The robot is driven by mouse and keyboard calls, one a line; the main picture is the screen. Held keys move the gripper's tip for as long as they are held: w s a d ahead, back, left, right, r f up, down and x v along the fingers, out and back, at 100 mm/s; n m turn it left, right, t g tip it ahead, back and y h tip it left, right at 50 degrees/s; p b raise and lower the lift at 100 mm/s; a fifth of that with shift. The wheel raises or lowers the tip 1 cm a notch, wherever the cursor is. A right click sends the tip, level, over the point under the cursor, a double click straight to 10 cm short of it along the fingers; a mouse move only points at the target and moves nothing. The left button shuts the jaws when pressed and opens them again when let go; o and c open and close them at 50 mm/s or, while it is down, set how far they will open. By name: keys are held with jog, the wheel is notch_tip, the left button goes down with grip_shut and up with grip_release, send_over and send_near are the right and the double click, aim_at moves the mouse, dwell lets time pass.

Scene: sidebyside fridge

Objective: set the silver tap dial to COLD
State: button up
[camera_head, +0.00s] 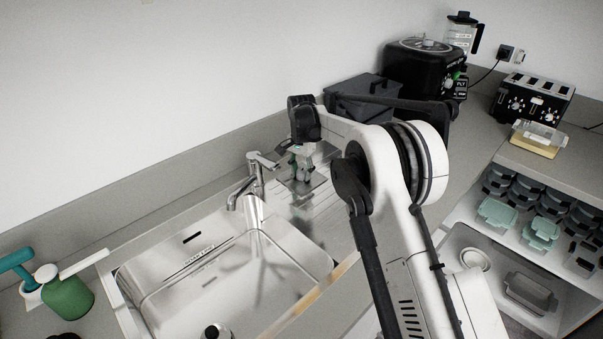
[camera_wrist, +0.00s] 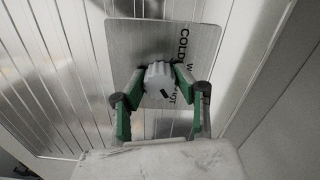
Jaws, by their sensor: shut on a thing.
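The silver tap dial (camera_wrist: 159,78) is a ribbed grey knob on a square metal plate (camera_wrist: 125,40) in the wrist view. COLD is printed to the dial's upper right, with a partly hidden W word below it and what reads as HOT lower down. A small dark mark shows on the dial's lower side, towards HOT; I cannot tell its exact setting. My gripper (camera_wrist: 160,84) is shut on the dial, with one green-and-grey finger on each side. In the head view, my gripper (camera_head: 304,172) is over the plate (camera_head: 291,184) behind the sink, and the dial is hidden.
The chrome tap (camera_head: 257,178) stands just left of my gripper, beside the steel sink (camera_head: 205,265). A dark grey box (camera_head: 362,88) and a black cooker (camera_head: 425,65) stand behind my arm. The ribbed drainboard (camera_head: 318,212) around the plate is clear.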

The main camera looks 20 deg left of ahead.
jog(key=shift+f+n+b, duration=0.15)
jog(key=shift+n+b, duration=0.85)
jog(key=shift+n, duration=0.1)
jog(key=n+b, duration=0.2)
jog(key=n, duration=0.1)
jog(key=shift+n, duration=0.3)
jog(key=n+b, duration=0.2)
jog(key=n, duration=0.4)
jog(key=shift+d+b, duration=0.1)
jog(key=shift+b, duration=0.25)
jog(key=n+b, duration=0.1)
jog(key=n, duration=0.4)
jog(key=shift+w+n, duration=0.1)
jog(key=shift+n, duration=0.3)
jog(key=n+b, duration=0.1)
jog(key=n, duration=0.5)
jog(key=o, duration=1.1)
